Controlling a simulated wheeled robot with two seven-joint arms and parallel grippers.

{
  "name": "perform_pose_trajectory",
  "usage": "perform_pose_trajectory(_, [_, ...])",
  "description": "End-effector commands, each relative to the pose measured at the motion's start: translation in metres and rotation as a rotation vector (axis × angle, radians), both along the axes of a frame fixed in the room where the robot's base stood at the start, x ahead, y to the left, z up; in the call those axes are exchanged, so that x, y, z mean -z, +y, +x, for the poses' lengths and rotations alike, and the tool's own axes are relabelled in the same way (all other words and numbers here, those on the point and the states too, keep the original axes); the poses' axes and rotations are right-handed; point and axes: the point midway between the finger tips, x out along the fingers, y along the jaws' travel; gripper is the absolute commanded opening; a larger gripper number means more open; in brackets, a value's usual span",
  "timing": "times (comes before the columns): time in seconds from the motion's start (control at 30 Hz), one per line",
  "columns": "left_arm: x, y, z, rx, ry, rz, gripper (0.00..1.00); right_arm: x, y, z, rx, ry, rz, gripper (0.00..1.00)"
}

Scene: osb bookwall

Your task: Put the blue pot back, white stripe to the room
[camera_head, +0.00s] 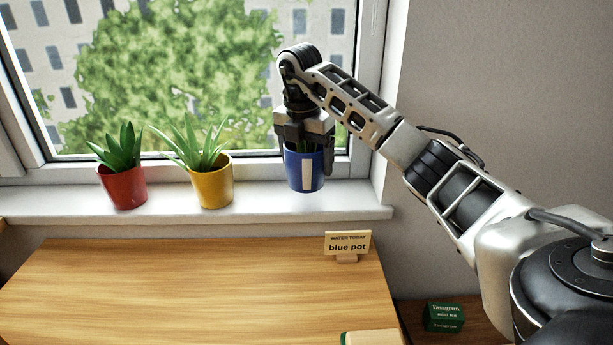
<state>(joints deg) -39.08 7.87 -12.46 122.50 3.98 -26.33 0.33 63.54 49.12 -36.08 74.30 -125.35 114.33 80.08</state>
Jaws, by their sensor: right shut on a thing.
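The blue pot (321,172) is at the right end of the white window sill (260,212). Its white stripe (308,175) faces the room, toward me. My right gripper (305,150) comes down from above and is shut on the blue pot, one finger on each side. The gripper hides most of the plant in it. I cannot tell whether the pot's base touches the sill or is just above it. My left gripper is not in view.
A red pot (123,188) and a yellow pot (213,187) with green plants stand on the sill to the left. A "blue pot" sign (347,244) stands on the wooden table (200,295). A green tea box (444,317) is at lower right. The window is behind the pots.

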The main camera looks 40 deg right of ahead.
Motion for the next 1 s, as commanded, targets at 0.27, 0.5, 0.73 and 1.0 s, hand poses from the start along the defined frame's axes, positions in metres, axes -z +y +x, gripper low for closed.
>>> perform_pose_trajectory(0.27, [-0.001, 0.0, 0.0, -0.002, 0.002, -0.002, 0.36, 0.031, -0.003, 0.003, -0.001, 0.002, -0.001, 0.44])
perform_pose_trajectory(0.5, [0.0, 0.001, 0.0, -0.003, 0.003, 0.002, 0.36, 0.035, -0.003, 0.004, 0.001, -0.003, -0.001, 0.44])
perform_pose_trajectory(0.73, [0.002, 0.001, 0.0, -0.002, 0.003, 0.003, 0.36, 0.039, -0.003, 0.003, 0.001, 0.001, -0.001, 0.94])
perform_pose_trajectory(1.0, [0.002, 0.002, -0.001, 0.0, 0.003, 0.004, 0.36, 0.038, -0.003, 0.003, 0.001, 0.001, -0.001, 1.0])
